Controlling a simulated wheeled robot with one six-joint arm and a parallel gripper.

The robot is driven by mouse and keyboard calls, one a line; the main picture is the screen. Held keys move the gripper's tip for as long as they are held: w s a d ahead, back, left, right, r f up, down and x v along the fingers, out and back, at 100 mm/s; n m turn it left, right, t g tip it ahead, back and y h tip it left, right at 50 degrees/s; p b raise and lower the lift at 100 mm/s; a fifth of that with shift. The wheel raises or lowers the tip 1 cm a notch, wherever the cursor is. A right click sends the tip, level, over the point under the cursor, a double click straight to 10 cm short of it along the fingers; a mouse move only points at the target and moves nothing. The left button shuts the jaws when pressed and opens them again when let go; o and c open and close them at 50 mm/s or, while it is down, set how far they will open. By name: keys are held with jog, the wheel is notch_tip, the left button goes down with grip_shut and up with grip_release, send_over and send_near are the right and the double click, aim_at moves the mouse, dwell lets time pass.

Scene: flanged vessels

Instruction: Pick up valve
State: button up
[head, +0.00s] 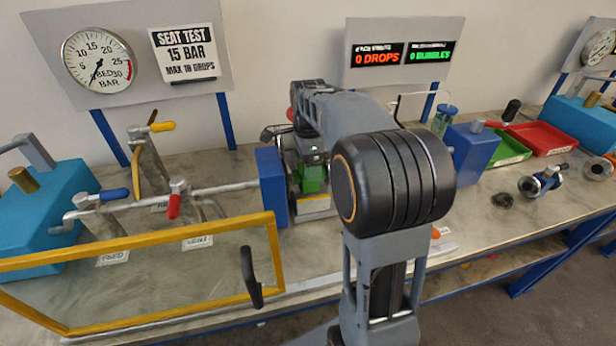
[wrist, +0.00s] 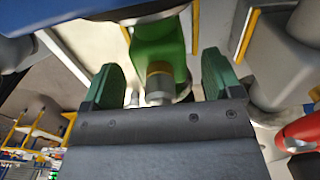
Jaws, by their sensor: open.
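A green valve body (wrist: 158,42) with a yellow band and a grey metal end fills the upper middle of the wrist view. My gripper (wrist: 160,78) is open, with one green-padded finger on each side of the valve and visible gaps between. In the head view the valve (head: 312,181) shows as a bit of green beside a blue clamp block (head: 272,187). My gripper (head: 308,158) is above it, and my arm hides much of it. I cannot tell whether the gripper touches the valve.
A yellow-framed clear guard (head: 150,255) stands at the front left. Levers with red (head: 174,206), blue and yellow handles stand behind it. A second blue block (head: 472,150) is at right. Green (head: 508,150) and red (head: 541,138) trays and another valve (head: 540,183) lie farther right.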

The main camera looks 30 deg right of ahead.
jog(key=shift+f, duration=0.35)
jog(key=shift+r, duration=0.1)
jog(key=c, duration=1.5)
